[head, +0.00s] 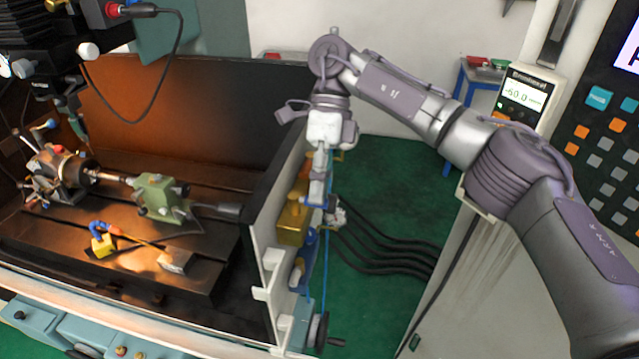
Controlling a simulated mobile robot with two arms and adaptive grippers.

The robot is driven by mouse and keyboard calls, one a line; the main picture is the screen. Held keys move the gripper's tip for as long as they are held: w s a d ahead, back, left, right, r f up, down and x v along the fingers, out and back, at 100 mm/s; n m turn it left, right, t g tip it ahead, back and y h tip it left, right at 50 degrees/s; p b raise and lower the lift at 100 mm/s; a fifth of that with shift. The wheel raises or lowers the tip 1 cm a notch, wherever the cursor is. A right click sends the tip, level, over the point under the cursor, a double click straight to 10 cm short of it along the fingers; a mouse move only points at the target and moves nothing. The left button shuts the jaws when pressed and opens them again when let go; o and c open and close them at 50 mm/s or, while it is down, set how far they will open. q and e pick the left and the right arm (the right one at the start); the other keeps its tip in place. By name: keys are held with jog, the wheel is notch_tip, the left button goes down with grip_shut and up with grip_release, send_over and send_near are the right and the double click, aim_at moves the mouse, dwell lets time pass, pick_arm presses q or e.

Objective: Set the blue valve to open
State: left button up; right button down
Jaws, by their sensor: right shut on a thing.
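My right arm comes in from the right and bends down at the enclosure's right side. My right gripper (318,194) points down there, shut on a small blue part, which looks like the handle of the blue valve (329,204). The fingers hide much of the handle, so its angle and the valve's setting cannot be told. A pale metal fitting (340,216) sits just right of the fingertips. A thin blue line runs down below the grip. My left gripper is not in view.
A brass-coloured box (292,220) and a blue cylinder (309,243) are close by on the enclosure's outer wall. Black hoses (390,262) cross the green floor to the right. The dark enclosure wall (270,150) stands left of the gripper. A control cabinet stands right.

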jog(key=shift+f, duration=0.15)
dwell(0.3)
jog(key=c, duration=1.3)
grip_release()
jog(key=shift+c, duration=0.2)
jog(key=shift+w+a, duration=0.1)
notch_tip(320, 180, up, 10)
